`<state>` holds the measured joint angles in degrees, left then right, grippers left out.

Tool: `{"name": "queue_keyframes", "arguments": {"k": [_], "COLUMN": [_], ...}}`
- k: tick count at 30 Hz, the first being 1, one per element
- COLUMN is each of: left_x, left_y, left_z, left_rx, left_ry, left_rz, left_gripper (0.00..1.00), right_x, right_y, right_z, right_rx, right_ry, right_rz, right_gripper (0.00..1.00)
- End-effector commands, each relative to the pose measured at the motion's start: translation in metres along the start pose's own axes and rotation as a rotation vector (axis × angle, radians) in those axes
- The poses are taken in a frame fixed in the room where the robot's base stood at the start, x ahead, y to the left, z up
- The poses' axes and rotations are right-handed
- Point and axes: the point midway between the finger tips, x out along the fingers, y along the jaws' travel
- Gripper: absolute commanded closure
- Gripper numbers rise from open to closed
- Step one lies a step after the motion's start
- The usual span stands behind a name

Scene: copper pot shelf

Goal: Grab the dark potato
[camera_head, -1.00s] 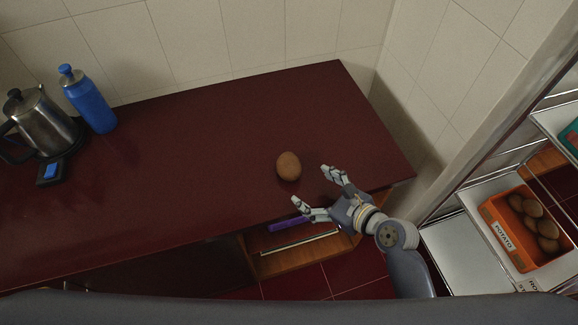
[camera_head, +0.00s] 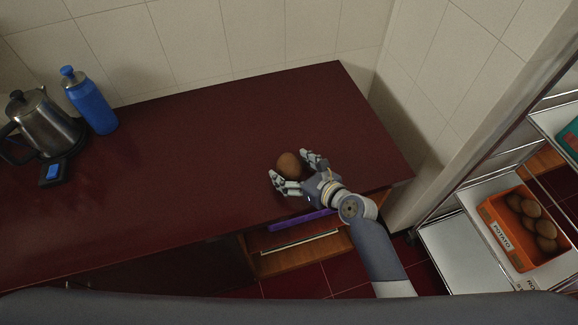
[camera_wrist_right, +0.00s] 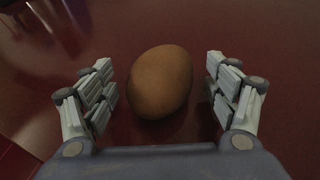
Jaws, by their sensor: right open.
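A brown potato (camera_head: 289,164) lies on the dark red counter (camera_head: 200,140), near its right part. My right gripper (camera_head: 293,169) is open around it, with one finger on each side. In the right wrist view the potato (camera_wrist_right: 160,82) sits between the open fingers (camera_wrist_right: 163,92), with a gap to the fingers on both sides. My left gripper is not in view.
An orange crate labelled POTATO (camera_head: 499,236) with several potatoes stands on a metal shelf at the right. A blue bottle (camera_head: 91,102) and a steel kettle (camera_head: 45,125) stand at the counter's left. An open drawer (camera_head: 290,255) juts out below the front edge. The counter's middle is clear.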

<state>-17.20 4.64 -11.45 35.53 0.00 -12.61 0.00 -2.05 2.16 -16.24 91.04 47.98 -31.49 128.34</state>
Motion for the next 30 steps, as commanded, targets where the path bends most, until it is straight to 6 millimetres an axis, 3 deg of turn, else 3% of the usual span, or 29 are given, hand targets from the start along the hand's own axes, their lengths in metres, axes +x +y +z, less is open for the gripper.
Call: {"name": "queue_keyframes", "arguments": {"k": [4,12,19,30], "left_x": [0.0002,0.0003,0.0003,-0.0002], "left_y": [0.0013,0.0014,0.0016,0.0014], "left_z": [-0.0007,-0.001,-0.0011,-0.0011], "left_rx": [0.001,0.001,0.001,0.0], "left_ry": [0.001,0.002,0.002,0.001], "left_rz": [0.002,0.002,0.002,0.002], "left_gripper": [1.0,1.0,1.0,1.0], "right_x": [0.0127,0.0143,0.0142,0.0133], "right_y": [-0.0001,0.0,0.0,0.0], "right_z": [-0.0006,-0.0004,-0.0006,0.0023], "right_rx": [-0.001,-0.001,-0.001,0.0], "right_ry": [0.001,0.0,0.001,-0.001], "right_rz": [0.0,0.0,0.0,0.0], "right_gripper": [0.2,0.2,0.71,0.72]}}
